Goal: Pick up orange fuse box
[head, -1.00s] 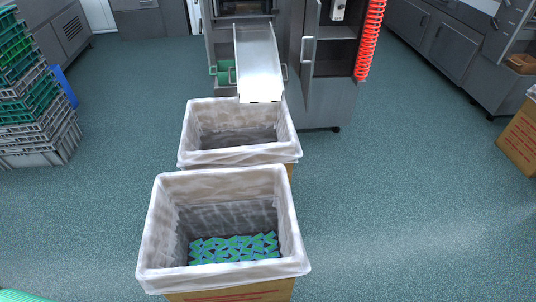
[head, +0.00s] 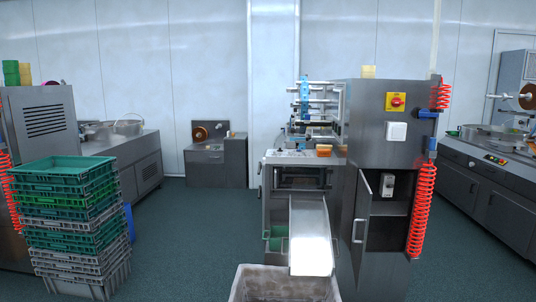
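A small orange box (head: 324,150) sits on the front top of the wrapping machine, at the middle right of the head view. It is too small to tell whether it is the fuse box. Neither of my grippers shows in the head view.
The machine's metal chute (head: 309,225) slopes down to a lined box (head: 285,284). A grey cabinet door (head: 362,222) stands open to its right. Red coiled hose (head: 421,210) hangs on the cabinet. Stacked crates (head: 72,215) stand at left. Floor (head: 190,240) between crates and machine is clear.

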